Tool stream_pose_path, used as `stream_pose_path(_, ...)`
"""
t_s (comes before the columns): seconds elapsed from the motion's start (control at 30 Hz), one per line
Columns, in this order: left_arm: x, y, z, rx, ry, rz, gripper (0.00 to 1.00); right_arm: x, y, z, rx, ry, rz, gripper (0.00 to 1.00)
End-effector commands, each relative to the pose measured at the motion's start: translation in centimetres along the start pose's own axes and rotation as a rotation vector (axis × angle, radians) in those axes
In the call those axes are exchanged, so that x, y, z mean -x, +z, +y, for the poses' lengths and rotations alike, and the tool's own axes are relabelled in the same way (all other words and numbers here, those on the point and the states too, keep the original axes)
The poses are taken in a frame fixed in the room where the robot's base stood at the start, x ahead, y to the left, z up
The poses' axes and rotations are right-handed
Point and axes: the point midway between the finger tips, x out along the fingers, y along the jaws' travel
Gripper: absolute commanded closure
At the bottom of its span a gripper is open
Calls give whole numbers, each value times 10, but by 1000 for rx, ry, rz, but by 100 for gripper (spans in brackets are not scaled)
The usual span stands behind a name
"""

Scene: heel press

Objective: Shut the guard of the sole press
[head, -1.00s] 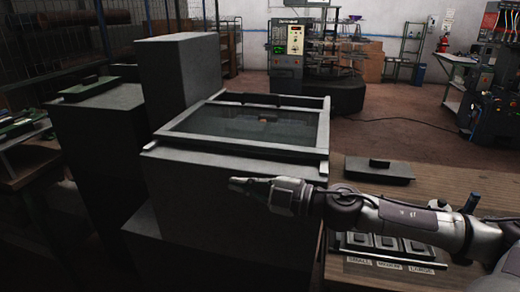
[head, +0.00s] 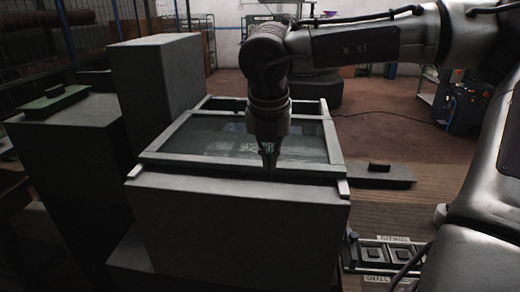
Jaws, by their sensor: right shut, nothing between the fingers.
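The sole press (head: 235,225) is a dark grey box with a taller block (head: 160,80) behind its left side. Its guard (head: 200,165), a grey frame around a dark see-through panel, lies about flat over the top, between light rails. A narrow dark gap shows along its front edge. My right gripper (head: 269,162) points down, shut and empty, with its tips at the guard's front bar. I cannot tell whether they touch it. The gripper and wrist hide part of the panel and back bar. My left gripper is not in view.
A wooden table (head: 400,205) at the right holds a dark block with a handle (head: 380,175) and a labelled tray of small blocks (head: 385,252). Another grey stand (head: 75,150) with a green-edged plate is at the left.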

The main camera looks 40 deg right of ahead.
Motion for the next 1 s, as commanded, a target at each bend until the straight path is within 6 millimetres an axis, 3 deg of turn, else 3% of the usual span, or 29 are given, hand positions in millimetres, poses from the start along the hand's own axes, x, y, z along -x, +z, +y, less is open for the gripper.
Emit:
stream_pose_path(0.33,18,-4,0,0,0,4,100,-74,-2,-1,2,-3,9,100)
stream_pose_path(0.4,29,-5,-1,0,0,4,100,-71,14,0,-2,0,6,100)
stream_pose_path(0.6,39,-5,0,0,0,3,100,-78,34,0,0,1,5,100)
stream_pose_path(1.0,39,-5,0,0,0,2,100,-82,38,0,2,2,4,100)
